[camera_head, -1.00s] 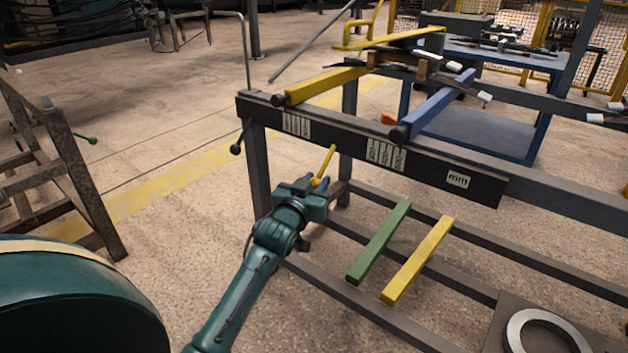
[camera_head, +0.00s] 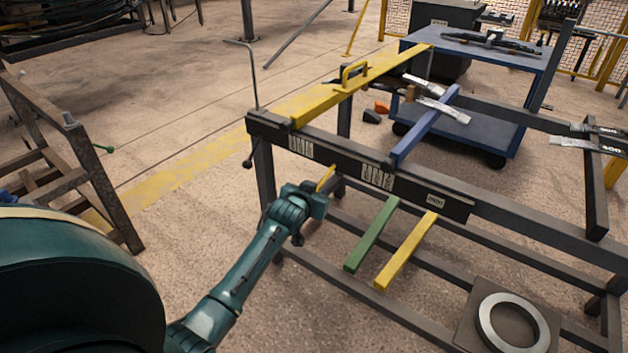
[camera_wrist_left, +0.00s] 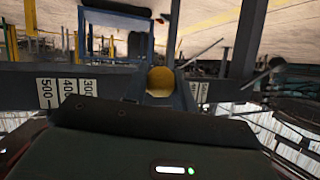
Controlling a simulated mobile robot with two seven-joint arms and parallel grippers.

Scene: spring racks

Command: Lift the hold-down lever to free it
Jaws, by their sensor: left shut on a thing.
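My left gripper (camera_head: 318,197) is shut on a short yellow lever (camera_head: 326,177), low in front of the dark rack beam (camera_head: 340,160). The lever's upper part shows above the jaws, tilted, its end close to the beam's lower edge. The jaws hide its lower part. In the left wrist view a round yellow end (camera_wrist_left: 160,81) shows just beyond the dark gripper body, in front of an upright post. I cannot tell whether the lever touches the rack. My right gripper is not in view.
A long yellow bar (camera_head: 320,101) with a handle and a blue bar (camera_head: 425,125) lie across the rack. Green (camera_head: 372,235) and yellow (camera_head: 407,252) bars sit lower. A metal ring (camera_head: 513,318) rests on a plate. A rusty frame (camera_head: 75,160) stands left, with open floor between.

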